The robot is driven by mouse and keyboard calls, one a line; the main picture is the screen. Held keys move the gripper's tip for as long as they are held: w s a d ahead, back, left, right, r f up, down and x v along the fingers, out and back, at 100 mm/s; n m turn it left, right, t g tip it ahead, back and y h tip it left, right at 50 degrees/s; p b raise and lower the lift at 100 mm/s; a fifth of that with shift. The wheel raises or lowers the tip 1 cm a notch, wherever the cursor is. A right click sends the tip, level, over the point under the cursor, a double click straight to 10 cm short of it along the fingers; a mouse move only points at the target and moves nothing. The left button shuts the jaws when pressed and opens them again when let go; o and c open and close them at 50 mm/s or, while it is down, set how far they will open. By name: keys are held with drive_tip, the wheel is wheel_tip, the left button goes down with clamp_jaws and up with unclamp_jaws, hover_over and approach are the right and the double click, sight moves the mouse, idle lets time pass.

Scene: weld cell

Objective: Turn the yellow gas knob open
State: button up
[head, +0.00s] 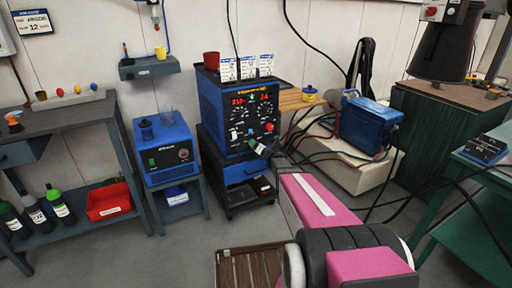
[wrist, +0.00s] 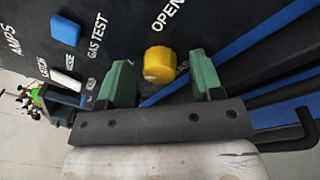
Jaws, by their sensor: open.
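The yellow gas knob (wrist: 160,65) sticks out of a dark panel in the wrist view, with the word OPEN printed above it. My gripper (wrist: 160,74) is open, with one green finger on each side of the knob and a visible gap on both sides. Nothing is held. In the head view my gripper (head: 253,143) is at the lower front of the blue welding machine (head: 212,104) with red number displays. I cannot make out the yellow knob there; my gripper seems to cover it.
In the wrist view a blue button (wrist: 65,30) and a white switch (wrist: 66,77) by GAS TEST lie left of the knob. Cables run beside the machine towards a blue box (head: 370,128). A red cup (head: 211,60) stands on top.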

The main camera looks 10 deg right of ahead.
drive_tip(key=c, duration=0.9)
drive_tip(key=m, duration=0.4)
drive_tip(key=shift+f+m, duration=0.15)
drive_tip(key=shift+m, duration=0.25)
drive_tip(key=m+t, duration=0.1)
drive_tip(key=m, duration=0.8)
drive_tip(key=shift+a+f+m+t+h, duration=0.1)
drive_tip(key=shift+m+t+h, duration=0.2)
drive_tip(key=shift+m+t, duration=0.1)
drive_tip(key=shift+m+h, duration=0.5)
drive_tip(key=shift+m, duration=1.8)
